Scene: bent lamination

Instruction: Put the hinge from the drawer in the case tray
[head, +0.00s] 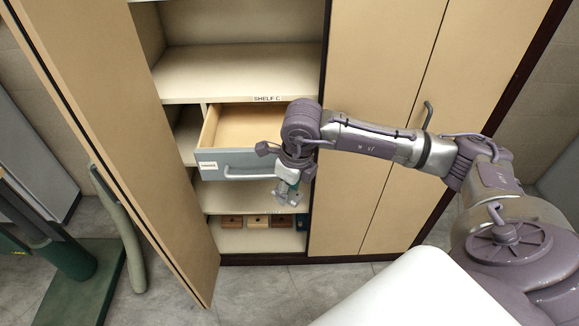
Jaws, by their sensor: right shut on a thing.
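The drawer (243,157) has a grey front with a bar handle and a small label, and stands pulled out of the cabinet below the shelf marked "SHELF C". The part of its inside that I can see is bare. My right gripper (288,192) is in front of the drawer's right part, pointing down. It is shut on a small grey metal piece, which looks like the hinge (281,194); fingers partly hide it and its shape is hard to make out. I cannot pick out the case tray. My left gripper is not in view.
The left cabinet door (130,130) stands open; the right doors (380,75) are shut. Several small boxes, including a wooden one (232,221), sit on the bottom shelf. A green stand (75,285) is on the floor at left. The upper shelf (240,72) is empty.

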